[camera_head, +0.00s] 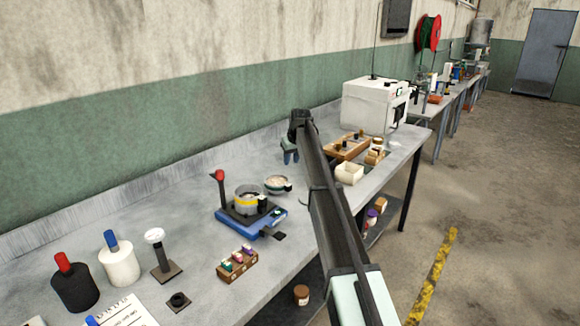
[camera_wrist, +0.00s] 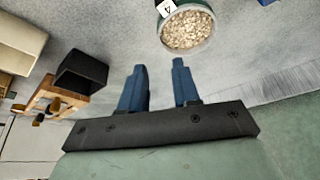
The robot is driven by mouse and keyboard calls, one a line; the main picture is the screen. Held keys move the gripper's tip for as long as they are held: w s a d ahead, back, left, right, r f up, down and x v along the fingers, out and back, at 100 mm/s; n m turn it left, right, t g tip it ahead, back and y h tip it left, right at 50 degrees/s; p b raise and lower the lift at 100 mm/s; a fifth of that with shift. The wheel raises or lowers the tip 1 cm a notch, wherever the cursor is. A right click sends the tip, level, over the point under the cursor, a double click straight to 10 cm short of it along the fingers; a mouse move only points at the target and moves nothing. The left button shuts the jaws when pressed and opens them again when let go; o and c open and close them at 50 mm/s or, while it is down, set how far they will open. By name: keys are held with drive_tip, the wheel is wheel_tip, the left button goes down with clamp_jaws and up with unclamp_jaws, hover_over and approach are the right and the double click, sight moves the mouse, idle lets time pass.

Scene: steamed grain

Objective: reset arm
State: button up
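My gripper (camera_head: 290,154) is above the bench near the back wall, with my dark arm reaching up from the lower right in the head view. In the wrist view, the two blue fingers of my gripper (camera_wrist: 159,82) stand apart with nothing between them. A round bowl of pale grain (camera_wrist: 187,30) lies beyond the right fingertip in the wrist view, apart from it. It carries a small white label. In the head view the grain bowl (camera_head: 278,184) sits on the bench below and left of my gripper.
A blue-based device with a pot (camera_head: 248,200) stands left of the bowl. A wooden rack (camera_head: 237,264) is near the front edge. Right of my arm are a cream box (camera_head: 349,172), a wooden tray (camera_head: 349,146) and a white machine (camera_head: 375,104). Bottles (camera_head: 120,262) stand at left.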

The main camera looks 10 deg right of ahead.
drive_tip(key=shift+s+r, duration=0.25)
drive_tip(key=shift+r, duration=0.3)
